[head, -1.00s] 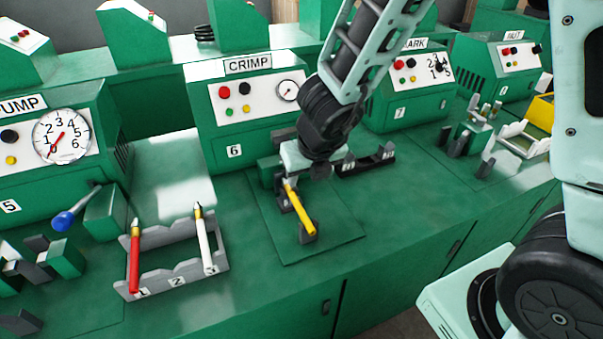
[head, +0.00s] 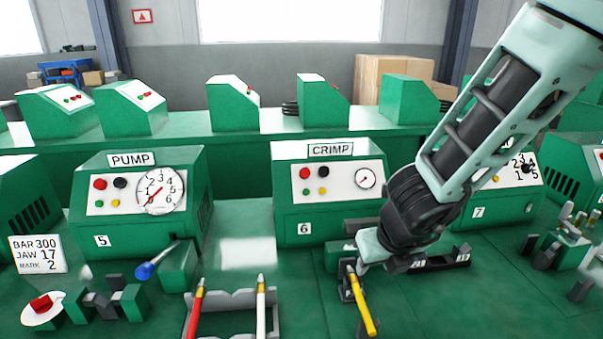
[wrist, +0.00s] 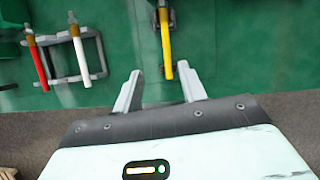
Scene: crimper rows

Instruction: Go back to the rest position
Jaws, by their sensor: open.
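My gripper (wrist: 158,70) is open and empty in the wrist view, its two light fingers spread apart. The front end of a yellow hose (wrist: 166,50) shows between and beyond the fingertips, nearer the right one; I cannot tell the height gap. In the head view the yellow hose (head: 362,305) rests tilted in a dark holder in front of the CRIMP machine (head: 330,190). My gripper (head: 368,258) is seen there just above the hose's back end, its fingers mostly hidden by my wrist.
A grey rack (head: 232,300) left of the holder carries a red hose (head: 194,310) and a white hose (head: 262,305). The PUMP machine (head: 135,200) with a blue-knobbed lever (head: 145,270) stands further left. A dark block (head: 445,258) lies right of the holder.

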